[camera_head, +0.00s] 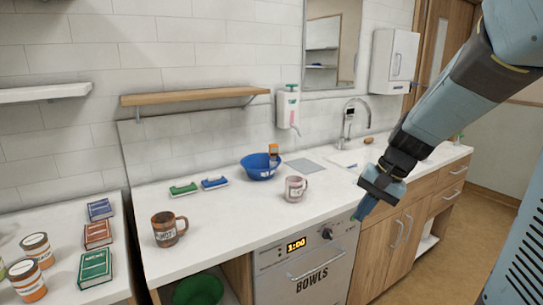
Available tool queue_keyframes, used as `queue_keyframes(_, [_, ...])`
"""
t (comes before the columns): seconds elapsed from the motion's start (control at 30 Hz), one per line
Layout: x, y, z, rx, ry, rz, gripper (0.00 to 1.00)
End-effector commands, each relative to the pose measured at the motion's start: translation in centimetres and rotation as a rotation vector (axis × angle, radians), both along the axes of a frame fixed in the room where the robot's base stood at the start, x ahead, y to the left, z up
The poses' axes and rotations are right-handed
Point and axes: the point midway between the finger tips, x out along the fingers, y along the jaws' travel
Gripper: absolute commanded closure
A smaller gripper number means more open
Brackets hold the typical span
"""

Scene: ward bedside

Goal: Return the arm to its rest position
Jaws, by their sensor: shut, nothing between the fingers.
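My gripper (365,206) is at the end of my blue and grey arm, which reaches in from the upper right. It hangs in front of the counter's front edge, near the right side of the appliance marked BOWLS. Its fingers are shut and point down and to the left, with nothing seen in them. It appears apart from the counter, though the exact gap is hard to tell.
The white counter (232,217) holds a brown mug (164,230), a pale mug (296,189), a blue bowl (258,170) and a tap (349,118). The appliance (310,268) and wooden cupboards (385,255) are below. Floor at right (490,200) is clear.

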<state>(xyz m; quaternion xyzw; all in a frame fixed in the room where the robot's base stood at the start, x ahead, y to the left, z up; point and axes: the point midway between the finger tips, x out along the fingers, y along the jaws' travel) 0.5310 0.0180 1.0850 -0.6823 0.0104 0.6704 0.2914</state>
Motion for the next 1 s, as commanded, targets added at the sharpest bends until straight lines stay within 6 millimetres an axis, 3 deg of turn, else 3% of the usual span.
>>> queue_keyframes(0.5, [-7.9, -0.1, 5.7, -0.292, -0.240, 0.201, 1.00])
queue_keyframes(0.8, [-12.1, -1.1, 8.1, -0.433, -0.385, 0.289, 1.00])
queue_keyframes(1.0, [-13.6, -1.6, 8.9, -0.487, -0.446, 0.318, 1.00])
